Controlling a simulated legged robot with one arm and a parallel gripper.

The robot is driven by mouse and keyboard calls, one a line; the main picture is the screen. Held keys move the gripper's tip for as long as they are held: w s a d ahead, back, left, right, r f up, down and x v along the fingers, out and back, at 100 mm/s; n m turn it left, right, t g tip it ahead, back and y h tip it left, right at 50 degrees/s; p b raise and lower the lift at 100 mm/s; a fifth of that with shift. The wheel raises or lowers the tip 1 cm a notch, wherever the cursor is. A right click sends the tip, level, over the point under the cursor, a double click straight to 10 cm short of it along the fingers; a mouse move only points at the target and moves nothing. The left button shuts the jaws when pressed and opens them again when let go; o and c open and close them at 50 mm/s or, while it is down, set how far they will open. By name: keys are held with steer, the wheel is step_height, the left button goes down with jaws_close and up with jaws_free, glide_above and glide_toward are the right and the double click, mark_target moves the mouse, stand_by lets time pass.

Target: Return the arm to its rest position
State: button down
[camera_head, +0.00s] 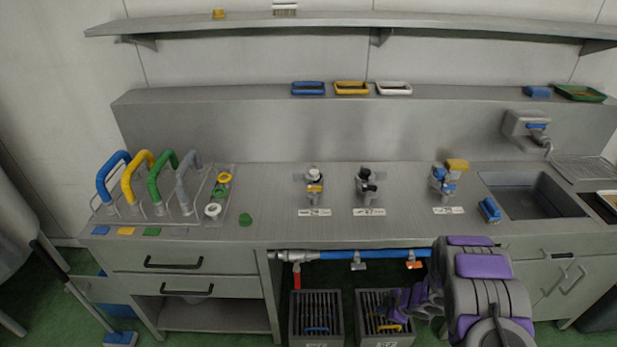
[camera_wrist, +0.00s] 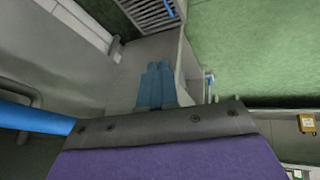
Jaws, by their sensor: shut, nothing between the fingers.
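My arm (camera_head: 480,280), grey with purple panels, is folded at the lower right in the head view, in front of the bench. A purple part of it reaches left toward the right-hand slatted crate. In the wrist view my gripper (camera_wrist: 157,68) shows two blue-grey fingers closed together, with nothing between them. The fingertips are hard to make out in the head view.
The steel bench (camera_head: 270,212) carries valves, coloured handles (camera_head: 112,180) and a sink (camera_head: 530,195). A blue pipe (camera_head: 335,254) runs below its front edge, also in the wrist view (camera_wrist: 30,118). Two slatted crates (camera_head: 293,333) stand beneath. Green floor (camera_wrist: 245,45) is clear.

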steer(key=w+d+r+m+t+h, duration=0.1)
steer(key=w+d+r+m+h, duration=0.2)
steer(key=d+r, duration=0.5)
steer(key=d+r+m+h, duration=0.2)
steer(key=d+r+h, duration=0.25)
steer(key=r, duration=0.65)
steer(key=s+r+m+g+h, duration=0.1)
steer(key=s+r+m+h, duration=0.4)
steer(key=r, duration=0.7)
steer(key=s+a+r+m+g+y, duration=0.1)
steer(key=s+a+r+m, duration=0.2)
steer(key=s, duration=0.4)
steer(key=s+a+r+g+y, duration=0.2)
steer(key=s+a+r, duration=0.1)
steer(key=s+r, duration=0.3)
steer(key=s+a+r+m+g+y, duration=0.1)
steer(key=s+a+y, duration=0.1)
steer(key=s+a, duration=0.7)
steer(key=s+a+r+m+g+y, duration=0.1)
steer(key=s+a+g+y, duration=0.1)
steer(key=s+a, duration=0.6)
steer(key=s+y, duration=0.1)
steer(key=s, duration=0.4)
steer(key=shift+s+a+r, duration=0.3)
steer(key=shift+a+r, duration=0.05)
steer(key=shift+a, duration=0.1)
